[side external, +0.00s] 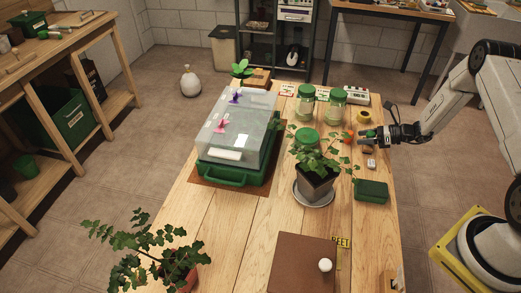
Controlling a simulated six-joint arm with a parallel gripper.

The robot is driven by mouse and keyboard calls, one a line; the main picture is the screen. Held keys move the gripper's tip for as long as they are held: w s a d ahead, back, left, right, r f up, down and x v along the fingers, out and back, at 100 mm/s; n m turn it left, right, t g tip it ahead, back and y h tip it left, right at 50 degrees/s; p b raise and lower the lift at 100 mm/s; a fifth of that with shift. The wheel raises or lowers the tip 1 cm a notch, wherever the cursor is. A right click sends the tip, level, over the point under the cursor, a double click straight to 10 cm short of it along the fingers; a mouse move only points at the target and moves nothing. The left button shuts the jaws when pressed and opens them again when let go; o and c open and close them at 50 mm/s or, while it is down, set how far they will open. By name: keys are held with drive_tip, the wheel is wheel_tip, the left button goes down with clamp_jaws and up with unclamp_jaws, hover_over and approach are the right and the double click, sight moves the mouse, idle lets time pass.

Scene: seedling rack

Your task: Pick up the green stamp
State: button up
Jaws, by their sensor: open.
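My gripper (365,138) reaches in from the right over the far right part of the wooden table, with its jaws open and pointing left. A small green piece (367,133) shows right at the fingertips; it may be the green stamp, but it is too small to be sure, and I cannot tell whether the fingers touch it. A small brown object (367,150) and a small grey object (371,163) lie just in front of the gripper. A red-orange item (348,137) is just left of the fingertips.
A dark green box (371,190) lies near the right table edge. A potted plant (315,180) on a saucer stands left of the gripper, its leaves close by. A clear-domed green tray (230,172) is further left.

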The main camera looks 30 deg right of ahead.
clamp_jaws()
drive_tip(key=shift+r, duration=0.1)
drive_tip(key=shift+r, duration=0.7)
drive_tip(key=s+a+r, duration=0.4)
drive_tip(key=s+r, duration=0.7)
drive_tip(key=s, duration=0.2)
drive_tip(key=shift+a+r, duration=0.2)
drive_tip(key=shift+a, duration=0.2)
drive_tip(key=shift+s, duration=0.1)
